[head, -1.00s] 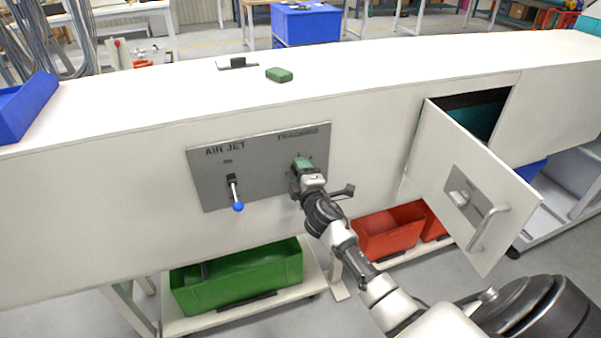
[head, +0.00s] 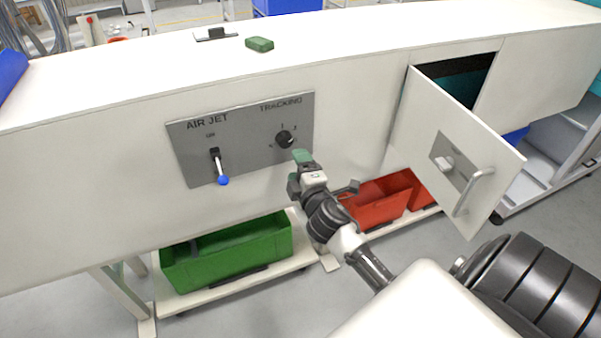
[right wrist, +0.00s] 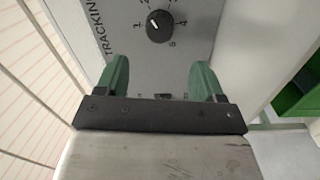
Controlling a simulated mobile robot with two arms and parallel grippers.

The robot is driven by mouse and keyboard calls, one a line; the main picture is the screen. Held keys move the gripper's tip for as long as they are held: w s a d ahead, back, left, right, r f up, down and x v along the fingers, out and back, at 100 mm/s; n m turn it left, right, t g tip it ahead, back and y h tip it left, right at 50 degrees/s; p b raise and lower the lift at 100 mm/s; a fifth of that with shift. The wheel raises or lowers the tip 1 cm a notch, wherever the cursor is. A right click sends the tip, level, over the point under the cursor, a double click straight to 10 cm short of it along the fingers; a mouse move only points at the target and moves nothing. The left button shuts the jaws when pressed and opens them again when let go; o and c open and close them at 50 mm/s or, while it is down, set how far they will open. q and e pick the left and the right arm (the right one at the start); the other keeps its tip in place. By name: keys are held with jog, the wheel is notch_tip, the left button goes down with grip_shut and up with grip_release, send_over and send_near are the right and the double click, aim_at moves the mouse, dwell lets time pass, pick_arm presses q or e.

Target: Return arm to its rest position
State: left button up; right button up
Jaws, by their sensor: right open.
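My right gripper (head: 302,158) is in front of the grey control panel (head: 240,160), just below and right of the black TRACKING knob (head: 284,139). In the right wrist view its two green fingers (right wrist: 159,80) are spread apart with nothing between them. Beyond the fingertips, the knob (right wrist: 159,26) stands clear of them, its white mark pointing to the upper left in that view. The blue-tipped AIR JET lever (head: 219,170) hangs downward on the left of the panel. My left gripper does not show.
A hinged door (head: 455,155) with a handle stands open to the right of my arm. A green bin (head: 225,255) and red bins (head: 378,200) sit on low carts beneath the white cabinet. A green block (head: 259,44) lies on the cabinet top.

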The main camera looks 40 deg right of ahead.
jog(key=shift+s+a, duration=0.2)
jog(key=shift+s, duration=0.45)
jog(key=s+a+f+m+g+y, duration=0.1)
jog(key=s+a+f+m+g, duration=0.2)
jog(key=f, duration=0.8)
jog(key=s+f+g+y, duration=0.1)
jog(key=s+f+g, duration=0.3)
jog(key=f, duration=0.8)
jog(key=s+a+f+m+g+y, duration=0.15)
jog(key=s+f, duration=0.35)
jog(key=f, duration=0.6)
jog(key=s+a+f+m+g, duration=0.2)
jog(key=s+f, duration=0.4)
jog(key=s, duration=0.4)
jog(key=s+a+f+m+g+y, duration=0.1)
jog(key=s+f, duration=0.4)
jog(key=s, duration=0.5)
jog(key=s+a+f+m+g, duration=0.3)
jog(key=s+f+g, duration=0.2)
jog(key=s, duration=0.6)
jog(key=shift+a+f, duration=0.25)
jog(key=shift+f, duration=0.55)
jog(key=shift+s+m, duration=0.1)
jog(key=shift+m, duration=0.15)
